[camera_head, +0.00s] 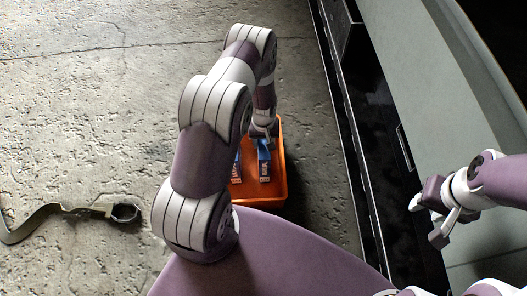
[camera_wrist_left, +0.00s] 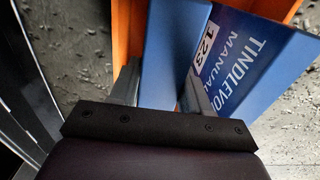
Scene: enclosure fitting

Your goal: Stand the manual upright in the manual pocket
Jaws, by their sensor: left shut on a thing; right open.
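My left gripper (camera_head: 263,137) reaches down into an orange crate (camera_head: 282,180) and is shut on a blue manual (camera_head: 264,164) there. In the left wrist view the blue manual (camera_wrist_left: 168,50) is between the two fingers. A blue cover with white lettering and a "123" label (camera_wrist_left: 240,55) is just to its right; I cannot tell whether it belongs to the same manual. A second blue item (camera_head: 237,168) is in the crate, partly hidden by my arm. My right gripper (camera_head: 432,217) is open and empty at the right. I cannot make out the manual pocket.
A long dark cabinet (camera_head: 375,170) with a pale top (camera_head: 425,75) runs along the right of the crate. The floor behind the crate is clear.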

